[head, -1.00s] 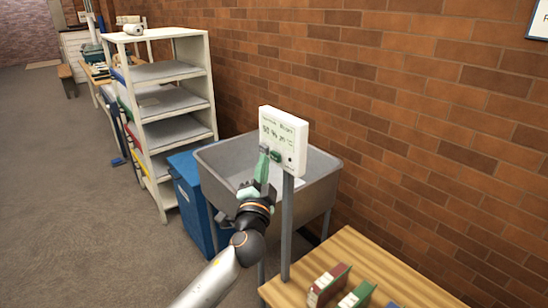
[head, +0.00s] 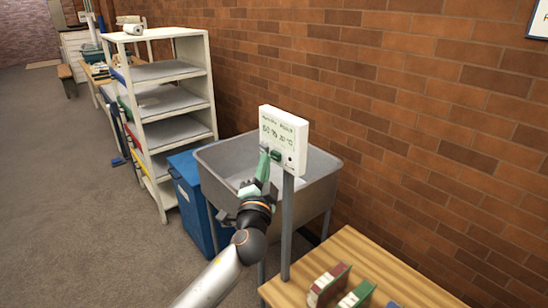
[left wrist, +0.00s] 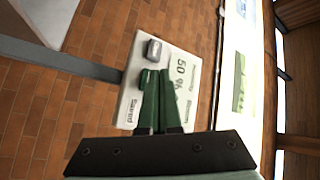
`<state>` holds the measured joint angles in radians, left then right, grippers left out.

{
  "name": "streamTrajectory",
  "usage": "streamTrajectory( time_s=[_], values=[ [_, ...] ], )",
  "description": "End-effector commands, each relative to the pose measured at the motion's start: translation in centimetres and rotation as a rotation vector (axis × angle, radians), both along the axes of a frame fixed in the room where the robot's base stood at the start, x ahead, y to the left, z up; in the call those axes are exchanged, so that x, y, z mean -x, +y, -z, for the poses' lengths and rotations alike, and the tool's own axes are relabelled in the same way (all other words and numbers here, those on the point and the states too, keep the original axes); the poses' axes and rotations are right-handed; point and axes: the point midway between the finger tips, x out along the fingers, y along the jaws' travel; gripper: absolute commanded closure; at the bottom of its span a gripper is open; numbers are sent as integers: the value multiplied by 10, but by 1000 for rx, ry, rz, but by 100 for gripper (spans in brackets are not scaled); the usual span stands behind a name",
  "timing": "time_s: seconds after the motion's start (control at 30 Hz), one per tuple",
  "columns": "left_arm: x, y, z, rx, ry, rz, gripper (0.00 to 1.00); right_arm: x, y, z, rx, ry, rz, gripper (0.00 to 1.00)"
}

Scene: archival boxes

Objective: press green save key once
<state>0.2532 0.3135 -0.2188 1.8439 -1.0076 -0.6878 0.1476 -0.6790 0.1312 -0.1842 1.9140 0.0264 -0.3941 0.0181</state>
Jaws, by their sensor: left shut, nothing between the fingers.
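A white humidity record panel (head: 284,138) stands on a grey post in front of the sink. Its display shows "50 %", and the left wrist view of the panel (left wrist: 184,75) also shows a word that looks like "Saved". The green save key (head: 276,155) is low on its face, with a grey key (left wrist: 153,50) beside it. My left gripper (head: 263,154) is shut and empty, its green fingertips (left wrist: 157,73) close in front of the keys. The fingers partly cover the green key in the wrist view; I cannot tell whether they touch it. My right gripper is not in view.
A grey metal sink (head: 225,160) is behind the post, with a blue bin (head: 188,190) to its left. White shelves (head: 170,100) stand further back by the brick wall.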

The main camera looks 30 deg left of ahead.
Motion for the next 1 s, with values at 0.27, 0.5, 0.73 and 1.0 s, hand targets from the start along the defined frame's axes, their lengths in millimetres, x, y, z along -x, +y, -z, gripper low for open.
streamTrajectory(
  time_s=[0.27, 0.5, 0.73, 1.0],
  values=[
    [-5, -2, 0, 1, 0, 1, 100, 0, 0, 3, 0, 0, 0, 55],
    [-5, -2, 0, 1, 0, 0, 100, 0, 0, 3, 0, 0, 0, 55],
    [-7, -3, 0, 1, 0, 0, 100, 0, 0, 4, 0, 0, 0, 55],
    [-10, -4, 0, 1, 0, 0, 100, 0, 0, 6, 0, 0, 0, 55]
  ],
)
